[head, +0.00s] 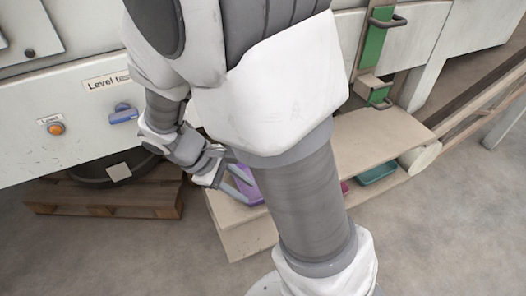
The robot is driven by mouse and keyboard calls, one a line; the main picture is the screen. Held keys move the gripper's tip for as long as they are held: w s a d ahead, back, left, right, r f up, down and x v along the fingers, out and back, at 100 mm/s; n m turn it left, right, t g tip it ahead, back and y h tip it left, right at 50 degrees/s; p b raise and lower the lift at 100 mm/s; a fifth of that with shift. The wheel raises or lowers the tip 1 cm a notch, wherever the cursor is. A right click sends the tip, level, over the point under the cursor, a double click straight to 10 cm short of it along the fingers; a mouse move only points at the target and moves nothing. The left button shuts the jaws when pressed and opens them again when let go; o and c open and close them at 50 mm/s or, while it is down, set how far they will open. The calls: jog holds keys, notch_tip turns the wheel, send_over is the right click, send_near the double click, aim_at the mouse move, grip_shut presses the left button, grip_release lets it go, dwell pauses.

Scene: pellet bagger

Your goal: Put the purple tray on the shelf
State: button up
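The purple tray (248,186) shows in part at the centre left, over or on the left part of the beige shelf unit (378,138). My own arm crosses the middle of the view and hides much of the tray and the unit. My gripper (236,184) is at the tray's left side, with its fingers pointing down and right. The fingers overlap the tray in the picture. I cannot tell whether they grip it, or whether the tray rests on the board.
A teal tray (377,172) lies on the unit's lower level at the right, with a small dark red item (344,186) beside it. A wooden pallet (105,195) stands at the left under the white machine panel (60,130). The floor in front is clear.

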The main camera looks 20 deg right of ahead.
jog(key=s+d+r+m+t+y, duration=0.1)
jog(key=s+r+m+t+y, duration=0.2)
jog(key=r, duration=0.5)
jog(key=s+d+r+m+t+y, duration=0.1)
jog(key=s+r+m+t+y, duration=0.2)
jog(key=r+m, duration=0.3)
notch_tip(320, 180, up, 3)
jog(key=shift+s+r+t, duration=0.15)
jog(key=shift+s+t, duration=0.35)
jog(key=shift+s, duration=0.2)
notch_tip(320, 180, up, 18)
jog(key=p, duration=1.8)
jog(key=shift+r, duration=0.2)
